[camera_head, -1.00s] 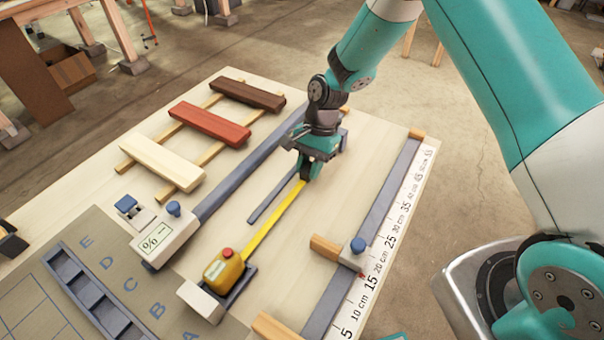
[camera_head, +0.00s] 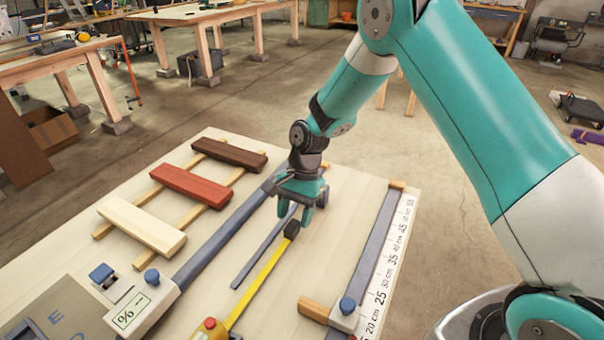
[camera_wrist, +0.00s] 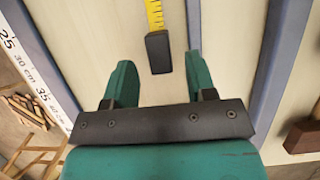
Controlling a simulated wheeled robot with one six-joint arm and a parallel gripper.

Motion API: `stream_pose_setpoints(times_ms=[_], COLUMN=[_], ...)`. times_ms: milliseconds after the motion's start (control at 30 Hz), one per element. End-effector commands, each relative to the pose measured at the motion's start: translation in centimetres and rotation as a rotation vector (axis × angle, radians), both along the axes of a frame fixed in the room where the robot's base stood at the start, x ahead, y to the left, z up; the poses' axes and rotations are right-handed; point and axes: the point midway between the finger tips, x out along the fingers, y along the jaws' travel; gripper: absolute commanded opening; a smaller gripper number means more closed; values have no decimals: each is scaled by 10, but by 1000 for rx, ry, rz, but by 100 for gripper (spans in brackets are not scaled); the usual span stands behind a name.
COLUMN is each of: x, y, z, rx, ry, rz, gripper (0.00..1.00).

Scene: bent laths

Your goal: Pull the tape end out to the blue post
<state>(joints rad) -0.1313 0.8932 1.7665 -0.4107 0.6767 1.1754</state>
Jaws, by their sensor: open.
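The yellow tape (camera_head: 258,281) runs from its case, which shows only its red button (camera_head: 210,324) and top at the lower edge of the head view. Its black end piece (camera_head: 291,229) lies just below my gripper (camera_head: 295,212). In the wrist view, the black end piece (camera_wrist: 158,53) shows between the two green fingertips, with space on both sides. My gripper (camera_wrist: 159,60) is open and holds nothing; its height above the tape is hard to tell. I cannot pick out the blue post for certain; a blue knob (camera_head: 348,305) stands on the ruler slider.
A grey-blue strip (camera_head: 262,249) lies left of the tape. A long grey rail (camera_head: 222,236) and white, red and brown slats (camera_head: 190,183) are further left. A ruler with a rail (camera_head: 377,250) runs along the right. Board between tape and ruler is clear.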

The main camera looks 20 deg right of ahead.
Motion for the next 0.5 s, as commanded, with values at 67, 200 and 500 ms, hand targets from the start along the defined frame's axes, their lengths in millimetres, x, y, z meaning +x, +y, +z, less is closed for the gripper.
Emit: stream_pose_setpoints(times_ms=[67, 200, 500], x=[8, 17, 33], y=[-6, -17, -35], z=[18, 53, 114], rx=[1, 1, -1], ry=[-8, -8, -4], rz=[-4, -4, -2], gripper=[51, 51, 51])
